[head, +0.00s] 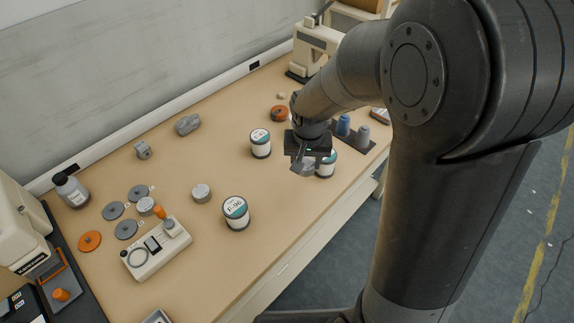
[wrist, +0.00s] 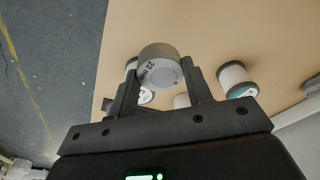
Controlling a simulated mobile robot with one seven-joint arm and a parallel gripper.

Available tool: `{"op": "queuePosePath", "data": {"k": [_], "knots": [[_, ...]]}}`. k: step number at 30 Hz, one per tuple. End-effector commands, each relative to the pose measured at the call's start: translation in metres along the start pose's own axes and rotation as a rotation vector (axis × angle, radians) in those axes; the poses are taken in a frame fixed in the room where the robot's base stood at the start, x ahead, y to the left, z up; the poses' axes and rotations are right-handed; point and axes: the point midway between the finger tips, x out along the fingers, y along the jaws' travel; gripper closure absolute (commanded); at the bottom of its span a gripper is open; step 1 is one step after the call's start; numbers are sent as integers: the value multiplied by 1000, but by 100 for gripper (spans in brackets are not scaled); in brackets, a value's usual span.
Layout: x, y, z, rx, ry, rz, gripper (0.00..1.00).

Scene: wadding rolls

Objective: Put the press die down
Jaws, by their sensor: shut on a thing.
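My gripper (wrist: 163,82) is shut on the press die (wrist: 160,68), a short grey metal cylinder marked "22 mm" on its face. In the wrist view the die sits between the two fingertips, with its marked face toward the camera. In the head view my gripper (head: 305,162) is over the right part of the workbench (head: 280,222), beside a white labelled roll (head: 326,169) that it partly hides. The die is hard to make out there. The gap between die and bench cannot be told.
More white rolls stand nearby (head: 260,149) and nearer the front (head: 236,217). The middle bench has bare patches.

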Motion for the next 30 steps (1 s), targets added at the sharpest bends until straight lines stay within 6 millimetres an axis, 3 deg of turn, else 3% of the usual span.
{"op": "queuePosePath", "data": {"k": [8, 13, 17, 21, 27, 30], "knots": [[-9, 13, -1, -1, 1, -1, 87], [-8, -9, -18, -13, 0, -3, 87], [-7, -51, -45, -29, -1, -6, 87], [-4, -112, -73, -48, -1, -8, 87], [0, -193, -93, -70, 0, -11, 87], [2, -221, -96, -75, 1, -12, 87]]}}
